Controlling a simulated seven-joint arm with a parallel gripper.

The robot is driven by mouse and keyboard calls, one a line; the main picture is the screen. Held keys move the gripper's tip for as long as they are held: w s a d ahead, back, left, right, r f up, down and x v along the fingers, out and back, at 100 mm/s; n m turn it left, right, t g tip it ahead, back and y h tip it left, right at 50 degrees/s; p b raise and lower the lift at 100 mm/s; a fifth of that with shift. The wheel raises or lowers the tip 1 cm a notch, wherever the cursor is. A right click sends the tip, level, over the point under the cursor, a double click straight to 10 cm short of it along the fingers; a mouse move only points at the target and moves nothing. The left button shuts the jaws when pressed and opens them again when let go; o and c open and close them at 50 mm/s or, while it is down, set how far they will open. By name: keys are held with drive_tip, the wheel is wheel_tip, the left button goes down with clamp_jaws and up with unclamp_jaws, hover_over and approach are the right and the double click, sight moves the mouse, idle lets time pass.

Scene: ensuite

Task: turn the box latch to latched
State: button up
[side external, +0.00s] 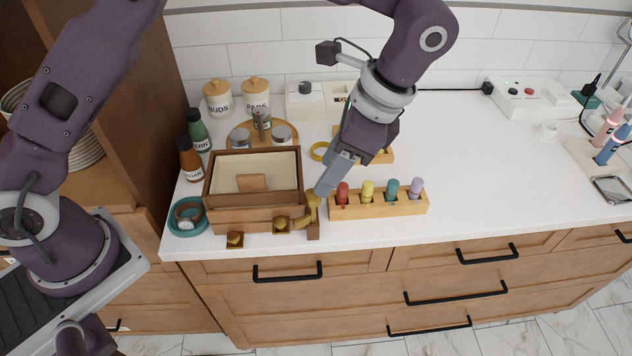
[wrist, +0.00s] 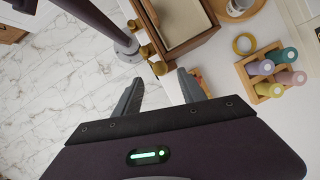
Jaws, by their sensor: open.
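A wooden box (side external: 253,215) with an open, cream-lined top stands near the counter's front edge; it also shows in the wrist view (wrist: 203,36). A brass latch (side external: 312,202) is on a small wooden block at the box's front right corner. In the wrist view the brass latch (wrist: 159,68) appears just beyond the gap between my fingertips. Its exact turn angle is hard to tell. My gripper (side external: 321,189) is open, tilted down close beside the latch. In the wrist view my gripper (wrist: 157,78) shows its two fingers apart with nothing held; contact with the latch cannot be told.
Brass knobs (side external: 281,224) sit along the box's front. A wooden rack (side external: 385,208) with colored pegs stands just right of my gripper. A teal dish (side external: 188,228) with a watch is left of the box. Bottles and jars stand behind. The counter's right middle is clear.

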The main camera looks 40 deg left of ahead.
drive_tip(key=x, duration=0.6)
clamp_jaws()
